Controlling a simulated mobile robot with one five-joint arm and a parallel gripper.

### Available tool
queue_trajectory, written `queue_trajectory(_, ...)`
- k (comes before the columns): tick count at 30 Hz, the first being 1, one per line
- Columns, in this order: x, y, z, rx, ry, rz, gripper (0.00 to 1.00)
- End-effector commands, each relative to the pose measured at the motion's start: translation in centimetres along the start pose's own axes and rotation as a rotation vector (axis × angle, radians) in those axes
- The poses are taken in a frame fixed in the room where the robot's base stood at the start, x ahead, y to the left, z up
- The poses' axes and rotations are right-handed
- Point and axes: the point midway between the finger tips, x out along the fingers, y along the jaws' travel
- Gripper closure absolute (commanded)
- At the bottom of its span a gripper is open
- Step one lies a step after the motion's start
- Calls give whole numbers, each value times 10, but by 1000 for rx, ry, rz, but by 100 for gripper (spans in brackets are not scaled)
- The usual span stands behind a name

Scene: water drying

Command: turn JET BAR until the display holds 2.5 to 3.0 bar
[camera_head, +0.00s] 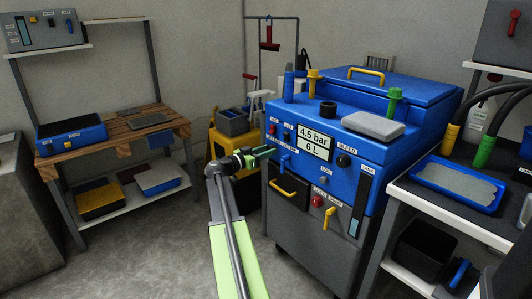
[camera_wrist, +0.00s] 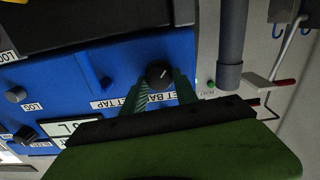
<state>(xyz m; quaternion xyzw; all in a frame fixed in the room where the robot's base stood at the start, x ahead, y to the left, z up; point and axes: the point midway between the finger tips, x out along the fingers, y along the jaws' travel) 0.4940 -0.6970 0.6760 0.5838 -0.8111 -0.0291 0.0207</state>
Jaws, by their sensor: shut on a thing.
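The JET BAR knob (camera_wrist: 158,72) is a round black dial with a pale mark on the blue panel, its label partly covered. My gripper (camera_wrist: 160,84) has one green finger on each side of it and is shut on it. In the head view my gripper (camera_head: 265,154) reaches the left part of the blue machine's front, and the knob cannot be made out there. The display (camera_head: 314,142) reads 4.5 bar and 6 L. It is only partly in the wrist view (camera_wrist: 72,129).
A blue lever (camera_wrist: 105,82) by the TAP label is close to my gripper. A grey pipe (camera_wrist: 231,50) stands on the other side. The black BLEED knob (camera_head: 344,160) is right of the display. Open floor (camera_head: 150,250) lies at left.

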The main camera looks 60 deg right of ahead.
Motion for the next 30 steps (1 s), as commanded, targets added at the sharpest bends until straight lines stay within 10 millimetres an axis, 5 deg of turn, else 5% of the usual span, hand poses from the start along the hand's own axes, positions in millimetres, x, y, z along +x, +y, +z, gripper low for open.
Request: queue_trajectory(30, 2, -7, 0, -910, 8, -7, 100)
